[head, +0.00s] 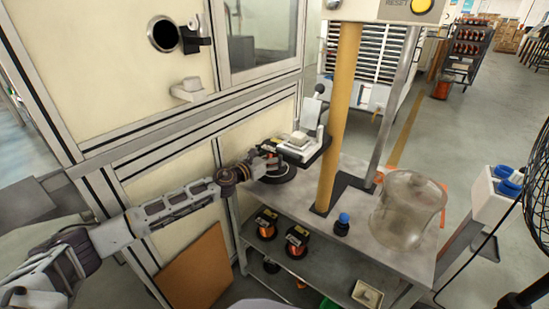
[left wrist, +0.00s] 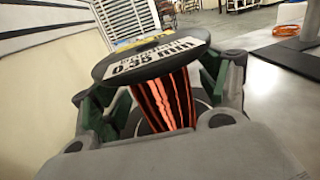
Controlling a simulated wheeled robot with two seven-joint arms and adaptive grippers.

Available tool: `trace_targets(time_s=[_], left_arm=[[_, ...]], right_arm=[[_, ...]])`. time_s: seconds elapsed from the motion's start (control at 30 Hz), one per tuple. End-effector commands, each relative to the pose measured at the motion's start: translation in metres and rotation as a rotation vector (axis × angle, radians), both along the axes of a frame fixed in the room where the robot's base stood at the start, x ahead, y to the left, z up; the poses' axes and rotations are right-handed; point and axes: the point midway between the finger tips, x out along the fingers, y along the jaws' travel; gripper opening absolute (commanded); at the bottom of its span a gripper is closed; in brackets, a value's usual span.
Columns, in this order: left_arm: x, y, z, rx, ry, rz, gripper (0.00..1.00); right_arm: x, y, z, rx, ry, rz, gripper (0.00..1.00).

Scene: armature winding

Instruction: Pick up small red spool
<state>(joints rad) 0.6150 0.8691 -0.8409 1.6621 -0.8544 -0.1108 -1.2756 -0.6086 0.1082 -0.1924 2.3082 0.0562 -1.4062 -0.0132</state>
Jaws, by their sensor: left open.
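A spool with a black flange, a label reading "0.35 mm" and a red-orange winding (left wrist: 166,98) stands between the fingers of my left gripper (left wrist: 160,92) in the left wrist view. The green-padded fingers are open, one on each side of the winding; I cannot tell whether they touch it. In the head view my left gripper (head: 268,161) is at the left end of the grey table (head: 350,242), above a round black base (head: 275,176). The spool is mostly hidden there by the gripper. My right gripper is not in view.
Two orange-wound spools (head: 297,241) sit on the shelf below. A cream cabinet (head: 120,75) is behind.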

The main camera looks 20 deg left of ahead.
Motion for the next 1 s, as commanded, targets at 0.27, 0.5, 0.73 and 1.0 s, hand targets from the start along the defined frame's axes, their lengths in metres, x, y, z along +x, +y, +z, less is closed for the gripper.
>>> trace_targets(time_s=[0.27, 0.5, 0.73, 1.0], left_arm=[[0.0021, -0.0011, 0.0, 0.001, 0.0, 0.0, 0.75], [0.0021, -0.001, 0.0, 0.001, 0.0, 0.0, 0.75], [0.002, -0.0009, 0.0, 0.001, 0.0, 0.0, 0.52], [0.002, -0.0008, 0.0, 0.001, 0.0, 0.0, 0.17]], right_arm=[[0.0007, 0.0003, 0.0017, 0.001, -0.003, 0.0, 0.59], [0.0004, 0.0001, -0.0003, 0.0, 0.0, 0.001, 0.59], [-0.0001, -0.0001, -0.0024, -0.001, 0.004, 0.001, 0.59], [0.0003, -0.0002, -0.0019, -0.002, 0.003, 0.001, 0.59]])
